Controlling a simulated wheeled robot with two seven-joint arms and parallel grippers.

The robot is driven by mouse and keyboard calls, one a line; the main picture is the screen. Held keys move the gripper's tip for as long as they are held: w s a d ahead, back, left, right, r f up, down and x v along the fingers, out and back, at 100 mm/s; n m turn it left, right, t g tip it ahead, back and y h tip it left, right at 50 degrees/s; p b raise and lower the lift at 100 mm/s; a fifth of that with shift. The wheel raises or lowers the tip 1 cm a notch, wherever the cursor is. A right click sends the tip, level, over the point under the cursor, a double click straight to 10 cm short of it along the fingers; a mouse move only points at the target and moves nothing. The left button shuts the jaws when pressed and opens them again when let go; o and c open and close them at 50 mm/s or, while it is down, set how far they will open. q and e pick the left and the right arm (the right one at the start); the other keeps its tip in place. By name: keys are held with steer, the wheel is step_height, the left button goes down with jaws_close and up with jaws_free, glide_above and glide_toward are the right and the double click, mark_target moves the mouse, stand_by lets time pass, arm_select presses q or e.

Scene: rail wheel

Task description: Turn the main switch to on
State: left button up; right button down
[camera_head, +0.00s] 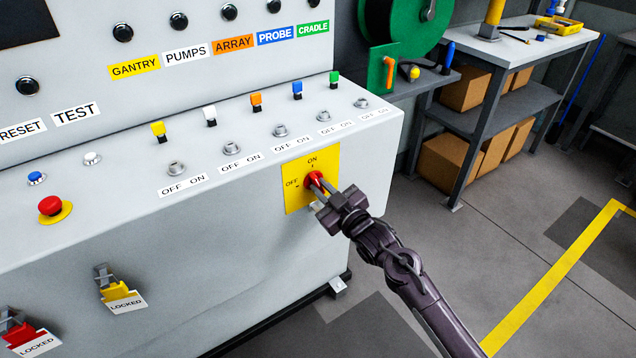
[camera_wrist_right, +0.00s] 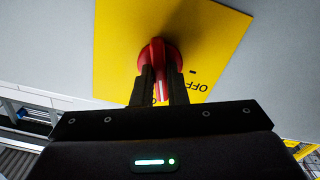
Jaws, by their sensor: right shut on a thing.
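The main switch is a red rotary knob (camera_head: 314,179) on a yellow plate (camera_head: 294,196) on the front of the grey console. The plate reads ON above the knob and OFF to its left. My right gripper (camera_head: 322,196) reaches up from the lower right and is shut on the knob. In the right wrist view the red knob (camera_wrist_right: 158,55) sits between the two dark fingers (camera_wrist_right: 161,78), with the yellow plate (camera_wrist_right: 115,50) behind. OFF shows there upside down, while ON is mostly hidden by the fingers. My left gripper is out of view.
The console top (camera_head: 250,115) carries small coloured toggles and OFF/ON key switches. A red emergency button (camera_head: 51,206) and two LOCKED tags (camera_head: 122,298) are at left. A workbench (camera_head: 505,45) with boxes stands behind at right. The floor right of the console is open.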

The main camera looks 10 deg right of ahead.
steer(key=shift+f, duration=0.1)
steer(key=shift+m+p, duration=0.7)
steer(key=shift+m, duration=0.1)
steer(key=m+p, duration=0.1)
steer(key=m, duration=0.1)
steer(key=shift+m+p, duration=0.3)
steer(key=shift+m, duration=0.1)
steer(key=c, duration=1.3)
jaws_free()
steer(key=p+v, duration=0.1)
steer(key=v, duration=0.1)
steer(key=shift+s+d+r+p, duration=0.1)
steer(key=shift+s+r+p, duration=0.1)
steer(key=shift+s+p, duration=0.15)
steer(key=p+v, duration=0.2)
steer(key=v, duration=0.2)
steer(key=shift+s+f+p, duration=0.1)
steer(key=shift+s+p, duration=0.05)
steer(key=shift+p, duration=0.15)
